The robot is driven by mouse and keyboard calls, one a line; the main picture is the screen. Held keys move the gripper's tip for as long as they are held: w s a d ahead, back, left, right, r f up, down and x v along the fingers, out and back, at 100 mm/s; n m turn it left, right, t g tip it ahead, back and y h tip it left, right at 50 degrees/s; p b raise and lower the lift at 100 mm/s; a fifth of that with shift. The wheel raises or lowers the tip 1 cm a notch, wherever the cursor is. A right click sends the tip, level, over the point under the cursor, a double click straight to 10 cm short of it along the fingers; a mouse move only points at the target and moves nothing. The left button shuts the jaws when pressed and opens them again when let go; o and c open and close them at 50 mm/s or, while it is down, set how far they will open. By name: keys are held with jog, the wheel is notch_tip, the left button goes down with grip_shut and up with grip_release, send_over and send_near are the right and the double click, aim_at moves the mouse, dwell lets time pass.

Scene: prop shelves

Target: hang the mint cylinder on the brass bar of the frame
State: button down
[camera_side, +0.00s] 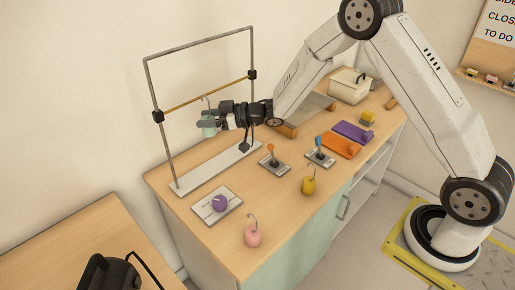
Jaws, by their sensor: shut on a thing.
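The mint cylinder (209,130) is held up in front of the metal frame (149,85), its hook rising from its top. My gripper (208,124) reaches in from the right and is shut on the cylinder. The brass bar (195,98) spans the frame between two black clamps. The top of the cylinder's hook shows close to the bar in the picture. I cannot tell whether the hook is over the bar or only in front of it.
A pink cylinder (252,237) and a yellow cylinder (308,186), both with hooks, stand near the front edge. A purple ball (219,203) sits on a plate. Two small lever units (272,165) (320,157) and orange and purple pieces (340,146) (352,132) lie to the right.

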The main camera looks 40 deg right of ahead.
jog(key=w+f, duration=0.2)
jog(key=w, duration=0.4)
jog(key=shift+f, duration=0.35)
dwell(0.8)
jog(key=shift+w, duration=0.1)
jog(key=shift+c, duration=0.3)
grip_release()
jog(key=shift+d, duration=0.1)
jog(key=v, duration=0.7)
jog(key=shift+s+d, duration=0.2)
jog(key=shift+s, duration=0.1)
